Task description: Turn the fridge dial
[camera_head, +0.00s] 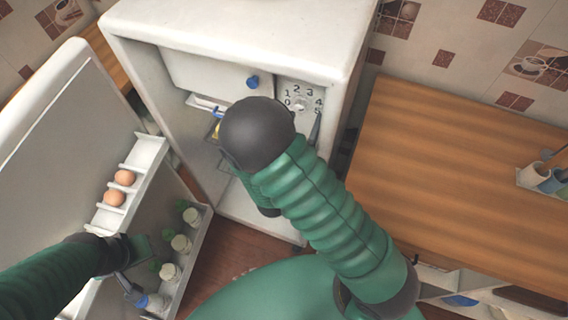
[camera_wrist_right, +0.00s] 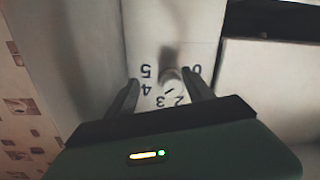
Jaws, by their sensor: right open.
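The fridge (camera_head: 240,35) stands open in the head view. Its dial (camera_head: 299,103), a pale knob ringed by numbers, is on a panel inside at upper right. In the right wrist view the dial (camera_wrist_right: 171,78) lies between the fingers of my right gripper (camera_wrist_right: 160,78), which is open; I cannot tell whether they touch it. The numbers appear upside down there, and a dark mark shows on the knob's lower side. In the head view my right arm hides most of that gripper. My left gripper (camera_head: 130,265) is by the inner side of the open fridge door (camera_head: 50,130); its jaws are unclear.
The door shelves hold two eggs (camera_head: 119,189) and several jars (camera_head: 181,243). A blue knob (camera_head: 253,82) is on the compartment flap left of the dial.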

